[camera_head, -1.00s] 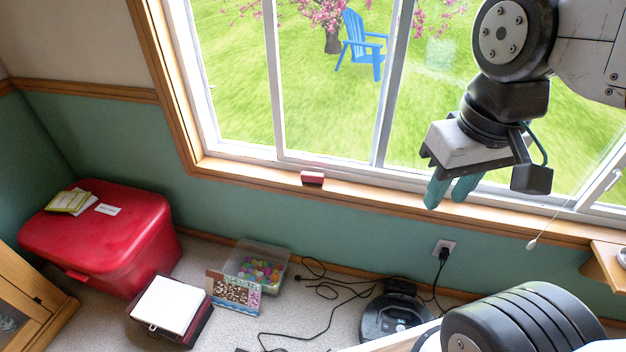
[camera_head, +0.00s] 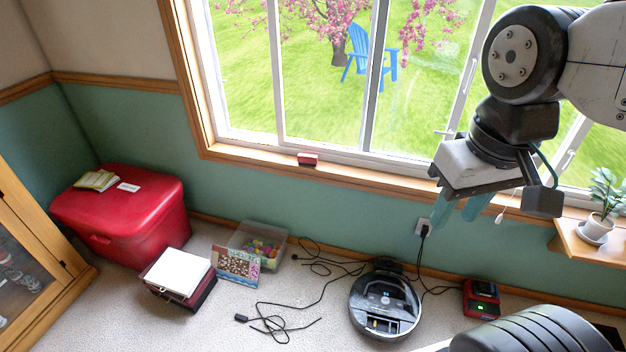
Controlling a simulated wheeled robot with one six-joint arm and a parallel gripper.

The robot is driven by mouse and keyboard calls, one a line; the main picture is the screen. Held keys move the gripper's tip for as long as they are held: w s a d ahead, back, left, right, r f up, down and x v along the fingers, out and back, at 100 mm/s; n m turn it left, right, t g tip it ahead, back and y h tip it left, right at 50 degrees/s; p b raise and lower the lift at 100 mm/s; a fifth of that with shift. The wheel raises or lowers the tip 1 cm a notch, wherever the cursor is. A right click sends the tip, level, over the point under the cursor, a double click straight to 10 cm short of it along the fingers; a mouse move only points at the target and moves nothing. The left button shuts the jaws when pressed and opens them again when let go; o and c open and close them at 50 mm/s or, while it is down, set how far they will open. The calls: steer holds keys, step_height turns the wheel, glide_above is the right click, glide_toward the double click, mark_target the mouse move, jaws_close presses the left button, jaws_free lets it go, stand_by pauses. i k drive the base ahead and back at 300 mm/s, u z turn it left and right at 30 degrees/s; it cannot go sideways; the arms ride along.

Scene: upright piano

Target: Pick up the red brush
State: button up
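A small red block-shaped thing (camera_head: 308,159), which looks like the red brush, lies on the wooden windowsill (camera_head: 380,184) below the window. It is too small to make out bristles or a handle. My gripper (camera_head: 456,216) hangs at the right with its two teal fingers pointing down. The fingers are apart and nothing shows between them. In the picture the gripper is well to the right of the red thing and lower, clear of it.
A red bin (camera_head: 125,215) stands at the left with booklets on its lid. A box with a white top (camera_head: 178,272), a clear tub (camera_head: 262,240), cables and a robot vacuum (camera_head: 385,304) are on the floor. A potted plant (camera_head: 603,205) sits on a shelf at right.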

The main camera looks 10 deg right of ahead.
mark_target(311, 160)
steer(key=z, duration=0.25)
steer(key=k, duration=0.3)
steer(key=u, duration=1.25)
steer(key=i, duration=0.9)
steer(key=u, duration=0.45)
steer(key=i, duration=0.75)
steer(key=z, duration=0.7)
steer(key=i, duration=0.7)
steer(key=z, duration=1.05)
steer(key=i, duration=0.35)
steer(key=z, duration=0.3)
